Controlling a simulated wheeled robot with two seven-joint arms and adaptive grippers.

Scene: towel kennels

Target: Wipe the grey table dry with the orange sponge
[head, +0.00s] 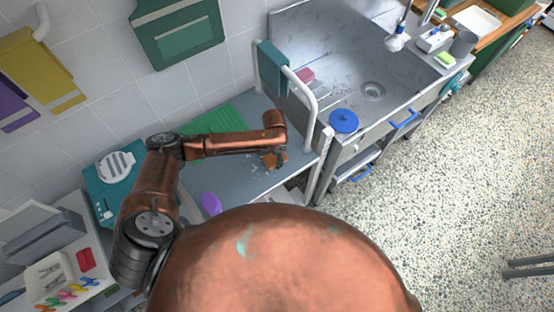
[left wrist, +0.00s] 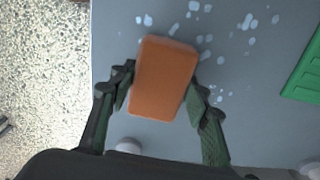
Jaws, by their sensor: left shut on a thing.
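The orange sponge (left wrist: 163,80) is between the two fingers of my left gripper (left wrist: 160,98), which is shut on it. In the head view the sponge (head: 281,160) shows partly under my left gripper (head: 276,155), over the right part of the grey table (head: 235,180). I cannot tell whether the sponge touches the table. Several pale wet drops lie on the grey table (left wrist: 240,70) beyond and to the right of the sponge in the left wrist view. My right gripper is not in view.
A green ribbed mat (head: 215,125) lies at the table's back, and a purple oval thing (head: 211,203) near its front. A white rail (head: 305,90) with a teal towel (head: 272,68) stands between table and sink (head: 345,60).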

